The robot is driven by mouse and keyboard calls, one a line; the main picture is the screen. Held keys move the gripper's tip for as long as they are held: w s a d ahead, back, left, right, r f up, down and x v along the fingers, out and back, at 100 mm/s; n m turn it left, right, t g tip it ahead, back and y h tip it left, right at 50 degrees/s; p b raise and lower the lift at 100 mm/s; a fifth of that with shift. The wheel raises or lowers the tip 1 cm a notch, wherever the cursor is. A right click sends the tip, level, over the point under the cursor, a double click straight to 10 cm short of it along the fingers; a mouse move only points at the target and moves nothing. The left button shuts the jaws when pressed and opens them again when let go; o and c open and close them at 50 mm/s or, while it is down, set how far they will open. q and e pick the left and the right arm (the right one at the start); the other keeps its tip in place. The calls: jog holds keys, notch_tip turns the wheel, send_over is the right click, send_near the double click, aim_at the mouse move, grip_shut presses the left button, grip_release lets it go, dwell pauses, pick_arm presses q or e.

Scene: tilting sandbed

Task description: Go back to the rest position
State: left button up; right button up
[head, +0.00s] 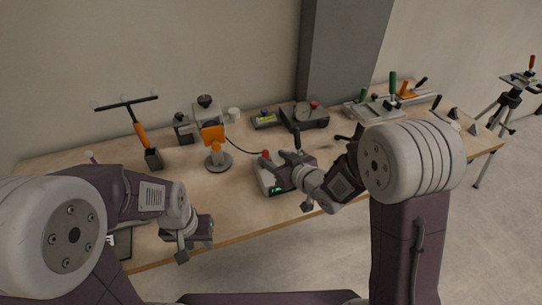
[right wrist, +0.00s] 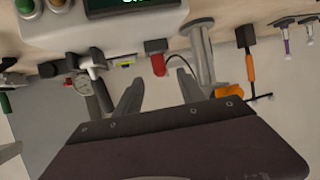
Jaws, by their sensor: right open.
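My left gripper (head: 195,245) hangs at the table's front left edge in the head view, pointing down. No object shows in it, and the gap between its fingers is not clear. My right gripper (head: 301,172) is over the front middle of the table, beside a grey box with a green display (head: 268,177). In the right wrist view its two fingers (right wrist: 160,95) are spread apart with nothing between them. The same box (right wrist: 110,25) shows close by at the top of that view. Whether the gripper touches the box I cannot tell.
The wooden table (head: 240,215) holds an orange-headed stand (head: 215,150), a T-handled tool (head: 142,135), a grey gauge unit (head: 305,117) and clamps (head: 385,105) at the back right. A tripod (head: 505,100) stands beyond the right end. Bare table shows along the front.

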jog(key=d+r+m+t+h+p, duration=0.1)
jog(key=d+r+m+h+p, duration=0.15)
jog(key=d+r+p, duration=0.6)
jog(key=s+d+f+m+g+h, duration=0.2)
jog(key=s+d+m+g+h, duration=0.15)
jog(key=s+d, duration=0.2)
jog(key=s+f+g, duration=0.3)
jog(key=s+g, duration=0.1)
jog(key=s, duration=0.4)
jog(key=s+f+g, duration=0.4)
jog(key=s, duration=0.4)
jog(key=shift+d+h+b, duration=0.4)
